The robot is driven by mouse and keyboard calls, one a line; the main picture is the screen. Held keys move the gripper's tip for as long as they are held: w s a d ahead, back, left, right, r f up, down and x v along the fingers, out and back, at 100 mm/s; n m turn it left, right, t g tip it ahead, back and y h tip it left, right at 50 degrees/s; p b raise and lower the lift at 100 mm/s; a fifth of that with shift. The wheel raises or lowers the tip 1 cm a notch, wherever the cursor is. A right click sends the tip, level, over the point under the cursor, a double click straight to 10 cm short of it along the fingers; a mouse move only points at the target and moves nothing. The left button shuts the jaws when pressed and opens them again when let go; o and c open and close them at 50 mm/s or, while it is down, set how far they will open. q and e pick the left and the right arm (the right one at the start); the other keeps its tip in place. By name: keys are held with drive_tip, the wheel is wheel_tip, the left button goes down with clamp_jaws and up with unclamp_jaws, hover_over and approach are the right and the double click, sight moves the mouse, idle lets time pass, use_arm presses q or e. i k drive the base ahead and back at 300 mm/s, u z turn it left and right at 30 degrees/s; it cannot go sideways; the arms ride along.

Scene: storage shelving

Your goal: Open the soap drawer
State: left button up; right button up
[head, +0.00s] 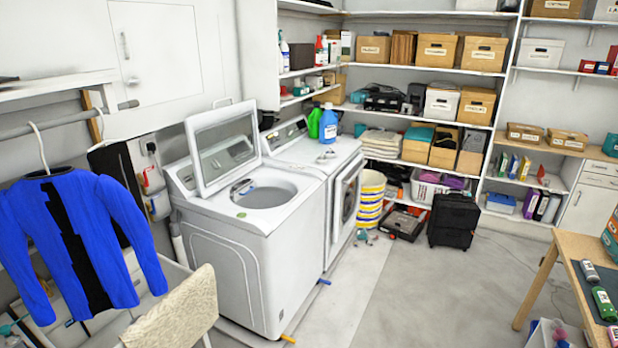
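A white top-loading washer (245,255) stands left of centre with its lid (222,145) raised and its round tub (266,194) open. A small blue and grey part (240,189) sits at the left rim of the tub; I cannot tell if it is a soap drawer. Neither of my grippers is in view.
A blue garment (82,240) and a beige cloth (180,312) are at lower left. Green (314,122) and blue (328,126) bottles stand on the front-loader. Stacked yellow-striped buckets (370,200) and a black case (453,220) stand beyond. A wooden table (572,250) is at right; the middle floor is clear.

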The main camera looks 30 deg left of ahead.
sight(241, 189)
drive_tip(key=u, duration=0.05)
drive_tip(key=i, duration=1.15)
drive_tip(key=u, duration=1.2)
drive_tip(key=i, duration=0.75)
drive_tip(key=u, duration=0.9)
